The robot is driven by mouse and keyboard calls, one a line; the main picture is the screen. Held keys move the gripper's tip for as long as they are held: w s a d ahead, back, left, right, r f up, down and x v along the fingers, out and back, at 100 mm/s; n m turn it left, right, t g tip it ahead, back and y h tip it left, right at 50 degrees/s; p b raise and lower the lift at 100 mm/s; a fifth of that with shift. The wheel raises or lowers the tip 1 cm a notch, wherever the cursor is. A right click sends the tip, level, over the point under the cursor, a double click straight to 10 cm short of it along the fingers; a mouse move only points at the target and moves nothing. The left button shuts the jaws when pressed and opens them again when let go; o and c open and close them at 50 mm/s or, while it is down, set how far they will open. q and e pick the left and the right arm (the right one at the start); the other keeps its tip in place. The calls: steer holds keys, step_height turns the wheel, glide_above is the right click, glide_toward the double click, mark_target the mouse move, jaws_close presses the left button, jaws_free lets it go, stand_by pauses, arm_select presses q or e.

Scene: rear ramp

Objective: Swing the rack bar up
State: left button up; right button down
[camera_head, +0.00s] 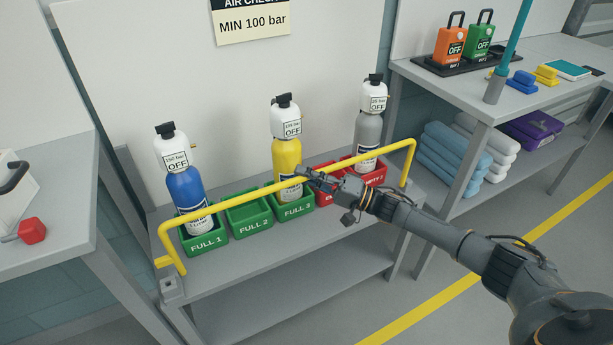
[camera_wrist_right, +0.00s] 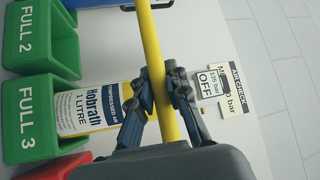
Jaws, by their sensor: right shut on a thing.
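The yellow rack bar (camera_head: 240,197) runs across the front of the bottle rack (camera_head: 300,243), at about the height of the bottle bodies. Its bent ends go down to the left and right ends of the rack. My right gripper (camera_head: 303,173) is shut on the bar near its middle, in front of the yellow bottle (camera_head: 287,151). In the right wrist view the bar (camera_wrist_right: 148,30) passes between the two fingers (camera_wrist_right: 159,72). A blue bottle (camera_head: 187,190) stands in the FULL 1 bin, and a grey bottle (camera_head: 368,129) stands in a red bin. My left gripper is out of view.
The green FULL 2 bin (camera_head: 250,218) looks empty. A grey table (camera_head: 45,200) stands close at the left. A shelf bench (camera_head: 470,98) at the right carries orange and green tagged items. Open floor with a yellow line (camera_head: 450,285) lies in front.

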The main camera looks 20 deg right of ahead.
steer(key=c, duration=1.3)
jaws_free()
steer(key=v, duration=1.2)
steer(key=shift+f, duration=0.1)
